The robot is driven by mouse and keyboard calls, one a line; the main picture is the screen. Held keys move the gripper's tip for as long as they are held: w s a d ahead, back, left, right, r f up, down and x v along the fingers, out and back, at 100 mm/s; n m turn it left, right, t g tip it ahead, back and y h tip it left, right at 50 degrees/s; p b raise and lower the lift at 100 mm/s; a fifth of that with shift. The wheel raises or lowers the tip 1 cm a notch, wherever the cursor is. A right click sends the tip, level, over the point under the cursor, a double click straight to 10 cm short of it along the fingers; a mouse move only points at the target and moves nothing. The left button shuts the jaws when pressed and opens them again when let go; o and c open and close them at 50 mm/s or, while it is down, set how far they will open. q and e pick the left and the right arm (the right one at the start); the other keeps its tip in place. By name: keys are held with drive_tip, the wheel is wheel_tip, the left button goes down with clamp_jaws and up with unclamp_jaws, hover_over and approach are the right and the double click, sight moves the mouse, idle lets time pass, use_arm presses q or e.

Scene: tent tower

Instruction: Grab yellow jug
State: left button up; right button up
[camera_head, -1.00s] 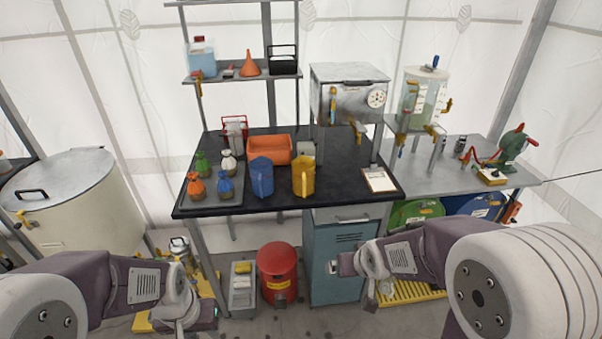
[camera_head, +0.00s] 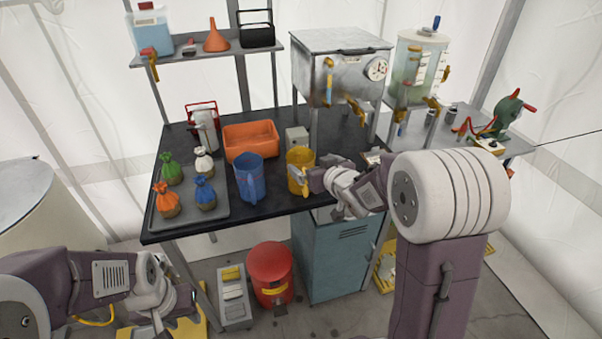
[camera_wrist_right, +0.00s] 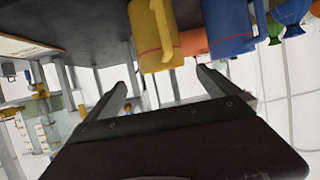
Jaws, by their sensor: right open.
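The yellow jug (camera_head: 299,158) stands upright near the front edge of the black table, right of a blue jug (camera_head: 249,178). My right gripper (camera_head: 306,181) is at its right side in the head view, and the wrist covers part of the jug. In the right wrist view, which looks upside down, the yellow jug (camera_wrist_right: 150,38) with its handle is just beyond the spread fingers of my right gripper (camera_wrist_right: 165,84). That gripper is open and empty. My left gripper (camera_head: 165,318) is low at the lower left, away from the table; its jaws are unclear.
An orange bin (camera_head: 250,139) stands behind the blue jug. A tray (camera_head: 218,213) with several tied bags is on the left. A metal box machine (camera_head: 342,65) rises behind the yellow jug. A red bin (camera_head: 270,270) and teal cabinet (camera_head: 335,258) are below.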

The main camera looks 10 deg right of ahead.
sight(304, 160)
drive_tip(key=x, duration=0.4)
drive_tip(key=shift+w+a+f, duration=0.15)
drive_tip(key=shift+a+f, duration=0.1)
drive_tip(key=shift+w+f, duration=0.1)
drive_tip(key=shift+w, duration=0.25)
drive_tip(key=x, duration=0.4)
drive_tip(key=shift+w+a, duration=0.1)
drive_tip(key=shift+s, duration=0.25)
drive_tip(key=c, duration=1.9)
use_arm(q)
drive_tip(key=shift+w+a, duration=0.15)
drive_tip(key=shift+w, duration=0.2)
